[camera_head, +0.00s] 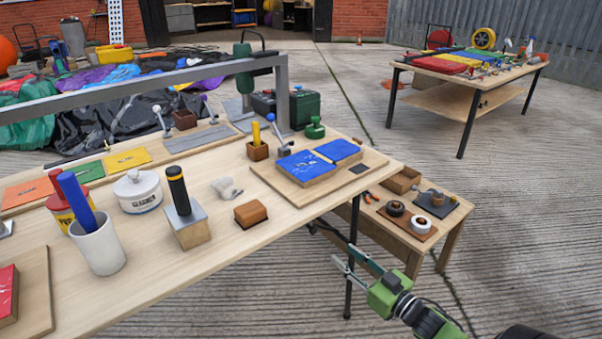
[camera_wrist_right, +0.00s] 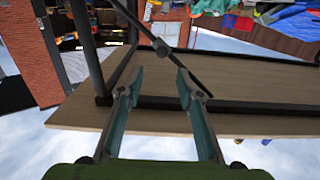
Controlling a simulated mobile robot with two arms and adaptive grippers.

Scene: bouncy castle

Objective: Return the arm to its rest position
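My right gripper (camera_head: 354,262) is low at the right in the head view, in front of the workbench's right end and clear of it. It is green with two teal-grey fingers. In the right wrist view its fingers (camera_wrist_right: 160,85) stand apart with nothing between them, so it is open and empty. Part of my right arm (camera_head: 425,318) shows behind it at the bottom edge. My left gripper and left arm are not in view.
The workbench (camera_head: 330,202) holds a white cup (camera_head: 98,248), a glue pot (camera_head: 138,191), a roller-like tool (camera_head: 179,190) and blue pads (camera_head: 306,167). A low side table (camera_head: 450,222) stands close beyond the right gripper. Open concrete floor (camera_head: 540,230) lies at right.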

